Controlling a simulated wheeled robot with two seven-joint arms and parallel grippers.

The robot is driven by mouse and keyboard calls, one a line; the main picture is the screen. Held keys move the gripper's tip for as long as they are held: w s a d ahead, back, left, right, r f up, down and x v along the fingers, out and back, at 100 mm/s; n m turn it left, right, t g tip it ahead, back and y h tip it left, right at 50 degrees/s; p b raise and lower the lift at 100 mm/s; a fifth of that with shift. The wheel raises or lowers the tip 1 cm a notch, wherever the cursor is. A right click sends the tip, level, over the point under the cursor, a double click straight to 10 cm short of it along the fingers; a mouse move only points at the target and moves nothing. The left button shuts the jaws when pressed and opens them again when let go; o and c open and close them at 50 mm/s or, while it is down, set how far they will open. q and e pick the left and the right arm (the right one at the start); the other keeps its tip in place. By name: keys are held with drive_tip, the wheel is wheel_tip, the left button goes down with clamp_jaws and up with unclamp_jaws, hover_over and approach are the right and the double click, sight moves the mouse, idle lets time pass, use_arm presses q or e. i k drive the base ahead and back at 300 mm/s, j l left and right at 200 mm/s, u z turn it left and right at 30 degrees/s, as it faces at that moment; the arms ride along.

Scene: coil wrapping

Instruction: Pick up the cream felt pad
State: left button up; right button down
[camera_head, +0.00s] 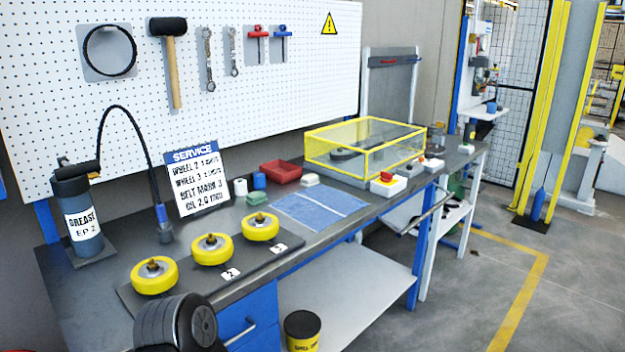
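A small pale block (311,179), cream to greenish, lies on the grey workbench (345,222) just behind the blue cloth and right of the red tray. It looks most like the cream felt pad, but it is too small to be sure. Neither of my grippers shows any fingers in this view, and nothing touches the pale block.
Yellow wheels (213,250) stand along the front left. A blue cloth (318,208), red tray (280,172), service sign (197,182) and grease canister (80,218) are on the bench. A yellow-framed clear box (365,150) stands right of the pale block, with a red button (387,177) in front.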

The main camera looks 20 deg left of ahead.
sight(311, 178)
drive_tip(key=i+l, duration=0.4)
drive_tip(key=i+l+u, duration=0.15)
drive_tip(key=i+l, duration=0.25)
drive_tip(key=l, duration=0.15)
drive_tip(key=i+l, duration=0.4)
drive_tip(key=l, duration=0.15)
drive_tip(key=i+l+u, duration=0.1)
drive_tip(key=i+l, duration=0.3)
drive_tip(key=l, duration=0.1)
